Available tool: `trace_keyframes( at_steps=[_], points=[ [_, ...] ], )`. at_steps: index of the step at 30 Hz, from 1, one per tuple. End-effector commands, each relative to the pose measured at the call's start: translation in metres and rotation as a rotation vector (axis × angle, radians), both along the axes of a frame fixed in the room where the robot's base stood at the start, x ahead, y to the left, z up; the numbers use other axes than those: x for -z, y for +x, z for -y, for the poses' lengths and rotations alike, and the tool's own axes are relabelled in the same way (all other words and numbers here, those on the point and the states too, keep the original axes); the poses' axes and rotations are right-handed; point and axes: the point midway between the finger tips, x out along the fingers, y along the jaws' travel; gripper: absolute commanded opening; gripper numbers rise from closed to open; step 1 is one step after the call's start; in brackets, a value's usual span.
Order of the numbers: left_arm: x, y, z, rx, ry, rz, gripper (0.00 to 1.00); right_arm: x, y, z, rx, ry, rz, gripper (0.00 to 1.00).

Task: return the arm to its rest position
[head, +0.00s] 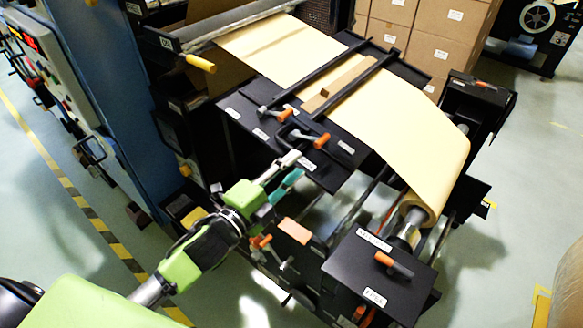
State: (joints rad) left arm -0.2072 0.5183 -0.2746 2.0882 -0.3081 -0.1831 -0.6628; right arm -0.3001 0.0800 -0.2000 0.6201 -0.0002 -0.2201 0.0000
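My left arm, green and black, comes in from the lower left. My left gripper (298,165) is in front of the black machine, beside the near edge of its dark plate (318,165). Its grey and teal fingers stand apart, with nothing visible between them. I cannot tell whether a finger touches the plate. My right gripper is not in view. The kraft paper web (385,120) runs across the machine and down over a roll (418,205) on the right.
Orange-handled levers (313,139) stand on the plate near my gripper. A labelled black box (350,270) is at the front right. A blue cabinet (95,60) stands left. Cardboard boxes (437,50) are stacked behind. Open floor (60,225) lies left, with a striped line.

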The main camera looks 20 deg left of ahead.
Motion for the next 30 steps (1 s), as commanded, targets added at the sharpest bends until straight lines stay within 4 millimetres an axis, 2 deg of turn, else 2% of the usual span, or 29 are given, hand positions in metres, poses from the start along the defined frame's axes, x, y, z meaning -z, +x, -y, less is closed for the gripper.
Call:
trace_keyframes(
  at_steps=[10, 14, 16, 20, 24, 30],
  points=[
    [0.004, -0.001, -0.002, -0.02, -0.025, -0.029, 0.3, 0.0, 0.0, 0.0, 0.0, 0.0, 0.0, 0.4],
    [0.025, -0.009, -0.015, -0.116, -0.131, -0.162, 0.3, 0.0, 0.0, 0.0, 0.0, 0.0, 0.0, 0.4],
    [0.045, -0.02, -0.025, -0.2, -0.223, -0.281, 0.3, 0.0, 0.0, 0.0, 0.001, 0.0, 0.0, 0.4],
    [0.089, -0.056, -0.042, -0.383, -0.414, -0.53, 0.3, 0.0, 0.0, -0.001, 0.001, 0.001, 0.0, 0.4],
    [0.132, -0.11, -0.051, -0.58, -0.595, -0.786, 0.3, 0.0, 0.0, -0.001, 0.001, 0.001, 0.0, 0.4],
    [0.165, -0.184, -0.05, -0.802, -0.759, -1.054, 0.3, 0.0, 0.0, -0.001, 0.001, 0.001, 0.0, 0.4]
  ],
)
